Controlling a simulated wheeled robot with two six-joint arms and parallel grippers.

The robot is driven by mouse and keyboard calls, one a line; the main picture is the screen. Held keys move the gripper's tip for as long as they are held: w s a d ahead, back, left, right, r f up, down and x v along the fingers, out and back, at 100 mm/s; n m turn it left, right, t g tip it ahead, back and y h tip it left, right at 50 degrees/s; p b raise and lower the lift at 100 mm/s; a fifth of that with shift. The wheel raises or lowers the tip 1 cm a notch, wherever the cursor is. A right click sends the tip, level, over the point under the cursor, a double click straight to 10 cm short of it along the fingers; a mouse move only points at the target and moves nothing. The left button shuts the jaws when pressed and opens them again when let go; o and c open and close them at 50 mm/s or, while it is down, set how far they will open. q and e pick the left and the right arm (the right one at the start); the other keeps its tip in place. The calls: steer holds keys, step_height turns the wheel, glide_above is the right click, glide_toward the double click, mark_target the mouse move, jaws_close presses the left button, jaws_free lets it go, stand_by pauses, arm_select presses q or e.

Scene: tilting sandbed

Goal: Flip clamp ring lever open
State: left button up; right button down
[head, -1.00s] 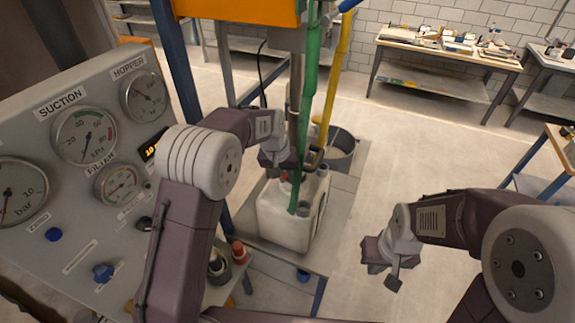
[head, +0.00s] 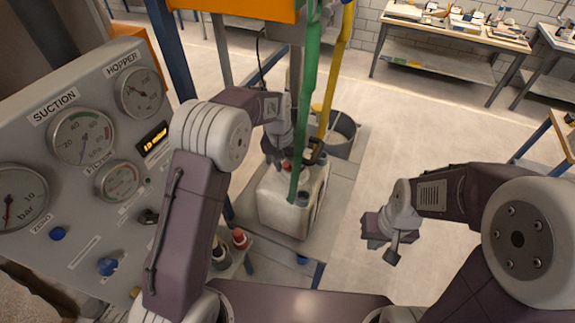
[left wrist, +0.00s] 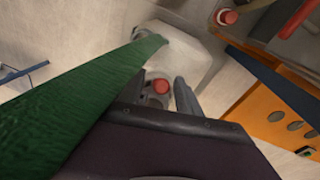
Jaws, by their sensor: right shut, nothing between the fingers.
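A clamp ring with a lever cannot be made out clearly. A dark curved part (head: 317,151) shows beside the green hose (head: 307,95) above the white canister (head: 285,207); I cannot tell what it is. My left gripper (head: 284,167) points down just left of the hose, over the canister top. In the left wrist view its fingers (left wrist: 159,92) stand apart with nothing between them, and a red cap (left wrist: 160,86) shows beyond. The green hose (left wrist: 90,100) crosses close to the left finger there. My right gripper (head: 378,243) is shut and empty over the floor at right.
A gauge panel (head: 90,190) stands at left. A yellow pipe (head: 337,70) and a grey bucket (head: 342,138) are behind the canister. An orange housing (head: 235,8) hangs above. Workbenches (head: 455,35) stand at the back wall.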

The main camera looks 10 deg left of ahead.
arm_select(q)
steer(key=shift+r, duration=0.4)
steer(key=r, duration=0.2)
steer(key=r+b, duration=0.1)
steer(key=r, duration=0.2)
steer(key=a+r+b, duration=0.1)
steer(key=r, duration=0.2)
steer(key=shift+s, duration=0.4)
steer(key=shift+w+f+b, duration=0.1)
steer(key=shift+b, duration=0.2)
steer(key=s+a+f+b, duration=0.3)
steer(key=s+f+b, duration=0.1)
steer(key=s+f, duration=0.3)
steer(key=s+a+f+n+b, duration=0.1)
steer(key=s+a+f+b, duration=0.3)
steer(key=s+f, duration=0.3)
steer(key=s+a+f+y+b, duration=0.1)
steer(key=s+a+f+b, duration=0.2)
steer(key=f, duration=0.7)
steer(key=s+b, duration=0.2)
steer(key=s, duration=0.2)
steer(key=shift+s+a+f+n, duration=0.2)
steer(key=shift+a+n, duration=0.1)
steer(key=shift+n, duration=0.1)
